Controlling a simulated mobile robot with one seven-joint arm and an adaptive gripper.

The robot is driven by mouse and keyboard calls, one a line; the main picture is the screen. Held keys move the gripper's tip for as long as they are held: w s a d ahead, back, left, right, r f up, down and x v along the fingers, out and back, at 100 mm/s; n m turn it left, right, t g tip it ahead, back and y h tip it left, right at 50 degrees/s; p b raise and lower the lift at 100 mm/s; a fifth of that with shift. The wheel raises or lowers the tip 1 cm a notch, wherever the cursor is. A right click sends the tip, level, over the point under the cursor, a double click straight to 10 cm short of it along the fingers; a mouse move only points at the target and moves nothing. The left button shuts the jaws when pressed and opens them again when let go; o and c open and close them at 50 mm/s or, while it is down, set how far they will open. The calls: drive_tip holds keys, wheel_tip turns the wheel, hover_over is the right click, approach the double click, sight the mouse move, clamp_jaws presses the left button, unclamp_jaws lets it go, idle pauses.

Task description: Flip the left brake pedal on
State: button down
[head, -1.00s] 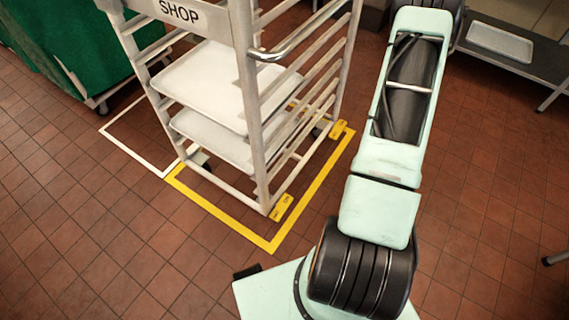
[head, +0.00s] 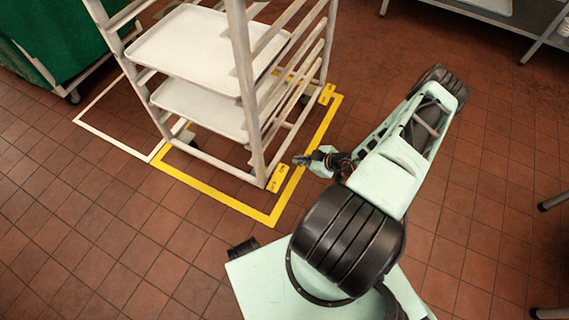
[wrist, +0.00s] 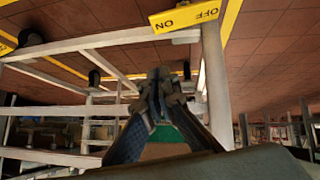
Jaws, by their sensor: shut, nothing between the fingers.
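A pale metal rack (head: 243,90) stands inside a yellow floor outline. A yellow plate marked ON and OFF (head: 276,178) is at the foot of its near post, and shows near the top of the wrist view (wrist: 186,17). A second yellow plate (head: 327,94) is by the far right post. I cannot make out a separate pedal lever on either plate. My gripper (head: 300,160) is low, just right of the near post, close to the near plate. In the wrist view its fingers (wrist: 157,76) are together and empty; contact with the rack cannot be told.
The rack holds white trays (head: 205,42). A green covered cart (head: 50,40) stands at the back left. A grey bench (head: 500,22) is at the back right. The tiled floor (head: 120,220) in front of the rack is clear.

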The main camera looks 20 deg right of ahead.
drive_tip(key=b, duration=0.4)
hover_over(285, 167)
drive_tip(key=f, duration=0.7)
drive_tip(key=shift+s+a+f, duration=0.1)
drive_tip(key=shift+s+a, duration=0.1)
drive_tip(key=shift+a, duration=0.1)
drive_tip(key=shift+w+d+f+b, duration=0.1)
drive_tip(key=shift+f+b, duration=0.1)
drive_tip(key=shift+f, duration=0.45)
drive_tip(key=shift+w+d+f+b, duration=0.1)
drive_tip(key=shift+f+b, duration=0.1)
drive_tip(key=shift+f, duration=0.4)
drive_tip(key=shift+w+d+f, duration=0.1)
drive_tip(key=shift+f, duration=0.5)
